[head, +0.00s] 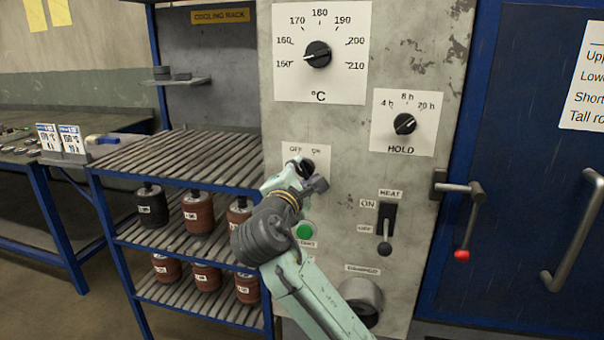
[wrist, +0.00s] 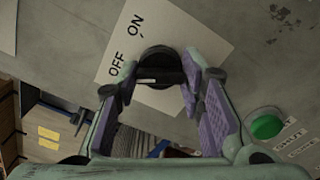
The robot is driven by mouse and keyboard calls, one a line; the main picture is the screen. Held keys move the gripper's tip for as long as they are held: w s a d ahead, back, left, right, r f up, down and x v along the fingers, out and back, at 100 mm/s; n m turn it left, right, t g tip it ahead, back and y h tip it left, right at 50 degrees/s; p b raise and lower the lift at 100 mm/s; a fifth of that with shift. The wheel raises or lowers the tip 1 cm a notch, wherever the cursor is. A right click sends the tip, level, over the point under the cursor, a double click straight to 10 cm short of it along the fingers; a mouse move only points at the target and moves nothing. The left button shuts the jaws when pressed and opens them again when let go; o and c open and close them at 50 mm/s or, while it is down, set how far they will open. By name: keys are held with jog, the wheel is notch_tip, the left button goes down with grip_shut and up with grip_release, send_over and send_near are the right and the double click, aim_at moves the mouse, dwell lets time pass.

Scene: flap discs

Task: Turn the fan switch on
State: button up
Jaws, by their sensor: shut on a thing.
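The fan switch is a black rotary knob (head: 307,166) on a pale plate marked OFF and ON, on the grey control panel. In the wrist view the knob (wrist: 161,64) sits between my fingertips, and its white mark lies on the side toward OFF. My gripper (head: 303,175) is at the plate and hides part of the knob in the head view. In the wrist view my gripper (wrist: 162,74) has one finger on each side of the knob and is shut on it.
A green button (head: 303,231) is just below my gripper, and it also shows in the wrist view (wrist: 267,126). The HEAT lever (head: 385,227) is to the right. The temperature dial (head: 318,54) and HOLD dial (head: 404,124) are above. A rack (head: 170,158) stands left.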

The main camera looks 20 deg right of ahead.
jog(key=shift+m, duration=0.3)
jog(key=shift+f+m+b, duration=0.15)
jog(key=shift+m+b, duration=0.5)
jog(key=shift+m, duration=0.15)
jog(key=m, duration=0.2)
jog(key=shift+a+m+b, duration=0.1)
jog(key=shift+m+b, duration=0.2)
jog(key=shift+b, duration=0.05)
jog(key=m, duration=0.3)
jog(key=shift+m, duration=2)
jog(key=o, duration=1.1)
